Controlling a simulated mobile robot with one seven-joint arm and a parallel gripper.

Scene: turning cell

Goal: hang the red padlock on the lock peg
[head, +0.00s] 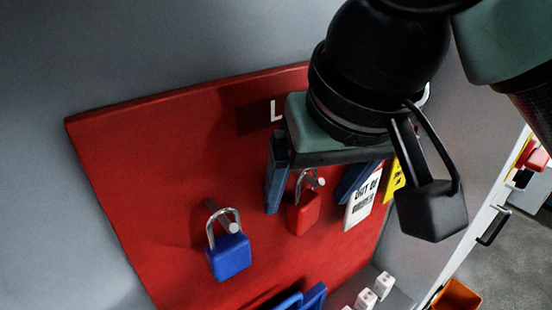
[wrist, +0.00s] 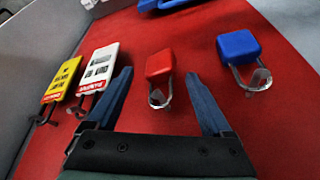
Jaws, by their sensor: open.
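The red padlock (head: 303,214) hangs by its metal shackle on a short peg (head: 316,181) of the red board; it also shows in the wrist view (wrist: 160,66). The shackle looks looped around the peg. My gripper (head: 309,204) is open, with its two blue fingers apart on either side of the padlock. In the wrist view my gripper (wrist: 157,78) has a clear gap between each finger and the padlock, and nothing is held. Part of the peg and board is hidden behind my gripper in the head view.
A blue padlock (head: 229,257) hangs on a neighbouring peg to the left. A white tag (head: 362,199) and a yellow tag (head: 394,181) hang close by on the right. Blue items (head: 303,299) and small white blocks (head: 367,298) are below. An orange bin (head: 457,296) stands lower right.

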